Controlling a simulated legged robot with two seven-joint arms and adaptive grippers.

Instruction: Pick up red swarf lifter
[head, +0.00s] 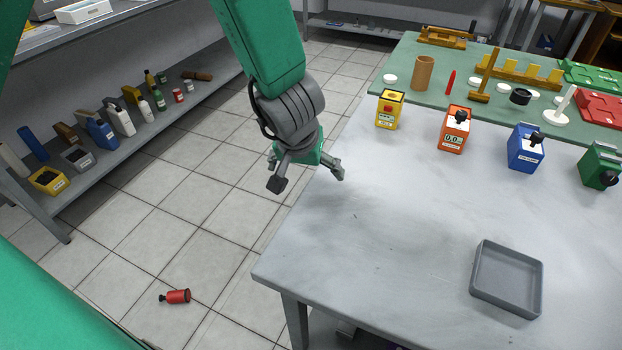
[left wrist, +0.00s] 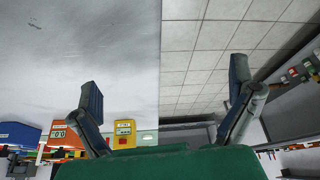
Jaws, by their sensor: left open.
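The red swarf lifter (head: 177,297) is a small red cylinder with a black knob at its left end. It lies on its side on the tiled floor, at the lower left of the head view, to the left of the table. My left gripper (head: 308,181) is open and empty beside the table's left edge, above and to the right of the lifter. In the left wrist view the fingers (left wrist: 168,105) stand wide apart with nothing between them. The lifter does not show clearly in the left wrist view. My right gripper is not in view.
The grey table (head: 390,240) holds a grey tray (head: 477,290) and yellow (head: 390,121), orange (head: 454,140), blue (head: 525,160) and green (head: 597,175) boxes. A shelf (head: 120,153) with bottles and boxes stands at the left. The floor around the lifter is clear.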

